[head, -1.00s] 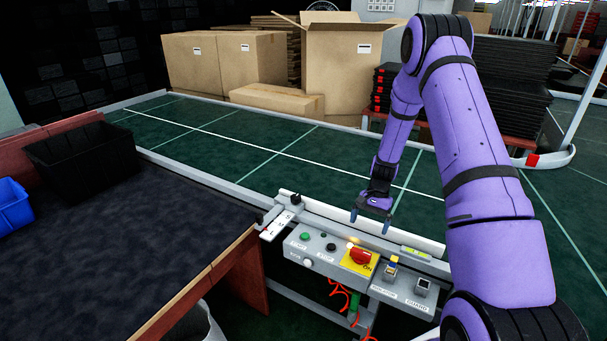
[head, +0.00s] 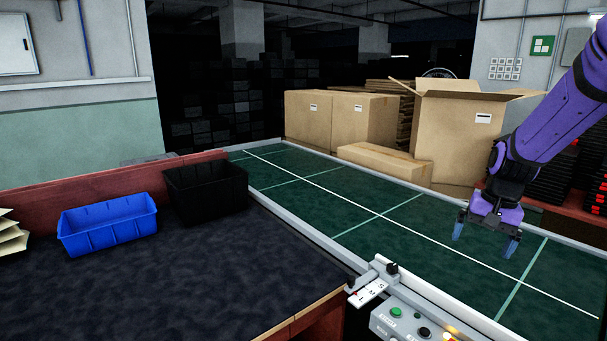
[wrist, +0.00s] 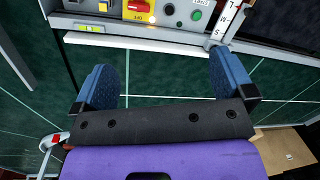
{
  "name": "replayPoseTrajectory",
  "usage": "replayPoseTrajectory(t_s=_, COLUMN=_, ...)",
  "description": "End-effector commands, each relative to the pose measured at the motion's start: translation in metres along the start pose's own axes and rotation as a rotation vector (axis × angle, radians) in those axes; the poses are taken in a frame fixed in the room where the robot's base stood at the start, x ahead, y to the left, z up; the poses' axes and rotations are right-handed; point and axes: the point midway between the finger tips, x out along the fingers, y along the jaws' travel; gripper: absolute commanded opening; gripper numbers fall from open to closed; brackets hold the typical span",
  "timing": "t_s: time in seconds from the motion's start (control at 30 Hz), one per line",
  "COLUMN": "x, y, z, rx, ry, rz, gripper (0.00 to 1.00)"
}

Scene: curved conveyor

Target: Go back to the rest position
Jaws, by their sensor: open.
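My gripper (head: 484,243) is at the right of the head view, above the green conveyor belt (head: 330,205). Its two blue fingers stand apart with nothing between them. In the wrist view my gripper (wrist: 172,85) also shows open and empty, with the belt below it and the control panel (wrist: 180,12) beyond the fingertips. My purple arm reaches in from the right edge of the head view.
A dark table (head: 180,285) fills the lower left, with a blue bin (head: 108,228) and a black bin (head: 205,190) on it. Cardboard boxes (head: 340,120) stand behind the belt. A size lever plate (head: 370,292) sits at the belt's near edge. The belt is clear.

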Motion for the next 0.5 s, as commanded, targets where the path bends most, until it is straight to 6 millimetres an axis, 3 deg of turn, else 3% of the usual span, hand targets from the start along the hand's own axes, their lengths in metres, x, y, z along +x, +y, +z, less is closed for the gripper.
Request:
replayPoseTrajectory(t_s=0.03, x=-0.016, y=-0.004, z=0.012, rx=-0.029, ry=0.026, rz=-0.003, gripper=1.0)
replayPoseTrajectory(t_s=0.2, x=-0.056, y=-0.009, z=0.052, rx=-0.117, ry=0.094, rz=-0.004, gripper=1.0)
replayPoseTrajectory(t_s=0.5, x=-0.11, y=-0.007, z=0.126, rx=-0.269, ry=0.221, rz=-0.004, gripper=1.0)
